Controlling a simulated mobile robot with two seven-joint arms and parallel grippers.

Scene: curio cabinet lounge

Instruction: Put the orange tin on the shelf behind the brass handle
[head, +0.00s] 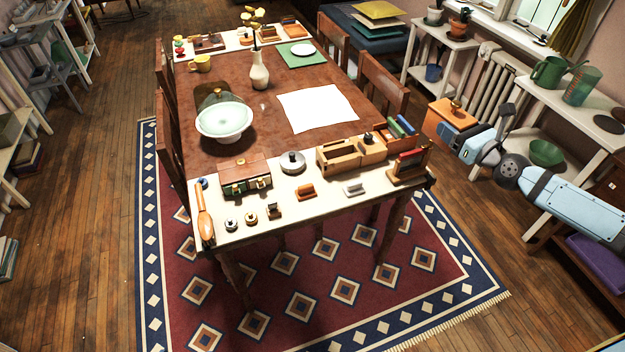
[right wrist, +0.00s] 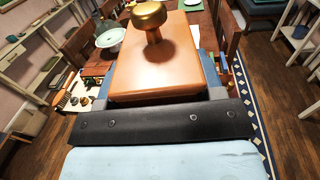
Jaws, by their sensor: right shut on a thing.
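An orange box-shaped thing with a brass knob on top, which looks like the orange tin (head: 449,113), is in my right gripper (head: 466,137). It is held in the air right of the table, in front of the radiator. In the right wrist view the tin (right wrist: 158,68) fills the middle, with blue finger parts of the gripper (right wrist: 155,95) along its sides. A brown wooden front (head: 609,190) with a small dark handle-like mark shows at the right edge; I cannot tell if this is the brass handle. No shelf behind a handle is clearly visible. My left gripper is out of view.
The wooden table (head: 235,152) carries small boxes, a cake stand (head: 224,120) and a vase (head: 259,75). Chairs stand along its sides. A white side table (head: 530,82) with green jugs (head: 549,72) is near my right arm. The rug's front area is clear.

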